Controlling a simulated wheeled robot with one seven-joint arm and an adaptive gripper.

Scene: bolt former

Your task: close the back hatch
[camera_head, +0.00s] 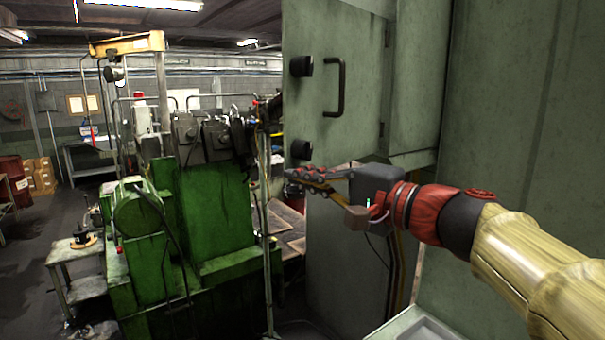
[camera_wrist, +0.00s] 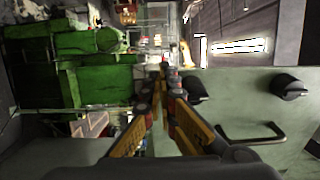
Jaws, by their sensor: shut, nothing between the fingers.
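A grey-green metal door panel (camera_head: 325,60), which looks like the back hatch, stands upright in the upper middle of the head view. It carries a black bar handle (camera_head: 340,88) and two black knobs at its left edge. The handle (camera_wrist: 255,137) and knobs (camera_wrist: 290,88) also show at the right of the sideways wrist view. I cannot tell how far open the hatch is. My gripper (camera_head: 290,180) is shut and empty, pointing left just below the lower knob (camera_head: 301,149). Its fingertips (camera_wrist: 163,85) are beside the panel's edge in the wrist view. Contact is unclear.
A green machine (camera_head: 210,215) with a hoist frame stands at the left. A grey-green cabinet wall (camera_head: 520,110) rises behind my arm on the right. A small metal table (camera_head: 75,255) stands at the far left, with open floor near it.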

